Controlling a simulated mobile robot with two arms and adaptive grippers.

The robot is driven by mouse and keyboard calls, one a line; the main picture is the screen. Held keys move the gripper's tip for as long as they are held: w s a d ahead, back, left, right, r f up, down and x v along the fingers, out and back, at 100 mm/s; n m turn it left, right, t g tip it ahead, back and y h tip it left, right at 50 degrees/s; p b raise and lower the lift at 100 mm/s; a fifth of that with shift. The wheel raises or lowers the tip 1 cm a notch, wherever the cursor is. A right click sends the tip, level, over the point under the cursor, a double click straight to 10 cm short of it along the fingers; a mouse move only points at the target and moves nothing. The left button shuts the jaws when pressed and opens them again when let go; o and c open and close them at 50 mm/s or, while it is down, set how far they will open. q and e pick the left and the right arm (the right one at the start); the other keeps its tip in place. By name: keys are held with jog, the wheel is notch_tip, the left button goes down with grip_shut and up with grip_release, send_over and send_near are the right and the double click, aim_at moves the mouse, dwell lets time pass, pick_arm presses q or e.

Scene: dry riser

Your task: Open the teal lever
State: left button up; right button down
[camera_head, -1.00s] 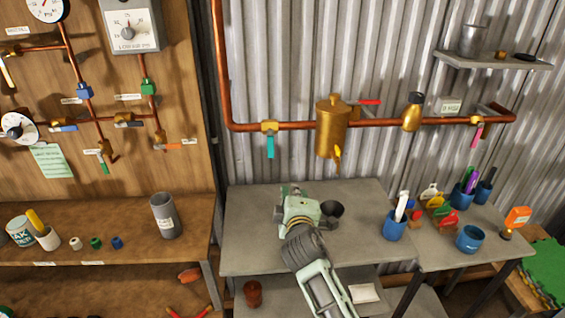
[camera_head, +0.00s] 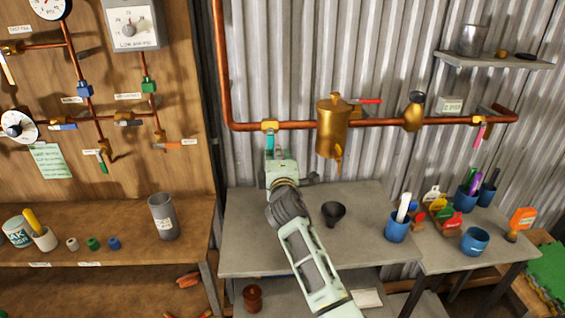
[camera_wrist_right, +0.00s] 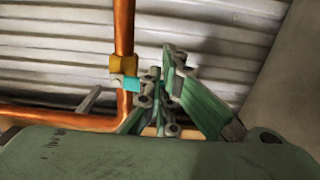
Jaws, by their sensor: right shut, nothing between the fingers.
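The teal lever (camera_head: 270,141) hangs down from a brass valve (camera_head: 270,126) on the copper pipe along the metal wall. My right gripper (camera_head: 278,160) is raised in front of the valve and covers the lever's lower part in the head view. In the right wrist view the shut fingers (camera_wrist_right: 163,92) are close beside the teal lever (camera_wrist_right: 132,84), with the brass valve (camera_wrist_right: 123,65) just above it. Nothing is between the fingers. I cannot tell whether they touch the lever. My left gripper is not in view.
A brass vessel (camera_head: 332,128) and a red lever (camera_head: 369,101) are right of the valve. A grey bench (camera_head: 370,235) below holds a dark funnel cup (camera_head: 333,212) and a blue cup (camera_head: 397,231). A wooden panel (camera_head: 185,90) stands to the left.

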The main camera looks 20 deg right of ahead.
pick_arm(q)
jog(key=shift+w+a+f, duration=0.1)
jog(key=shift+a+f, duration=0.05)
pick_arm(e)
jog(key=w+a+r, duration=0.2)
jog(key=a+r, duration=0.2)
jog(key=a, duration=0.3)
jog(key=shift+w+a+r, duration=0.15)
jog(key=shift+a+r, duration=0.2)
jog(key=shift+r, duration=0.05)
dwell(0.3)
pick_arm(q)
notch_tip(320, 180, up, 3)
jog(key=p, duration=0.3)
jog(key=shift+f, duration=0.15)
pick_arm(e)
jog(key=v, duration=0.5)
jog(key=shift+s+f, duration=0.4)
jog(key=shift+f, duration=0.05)
jog(key=shift+w, duration=0.1)
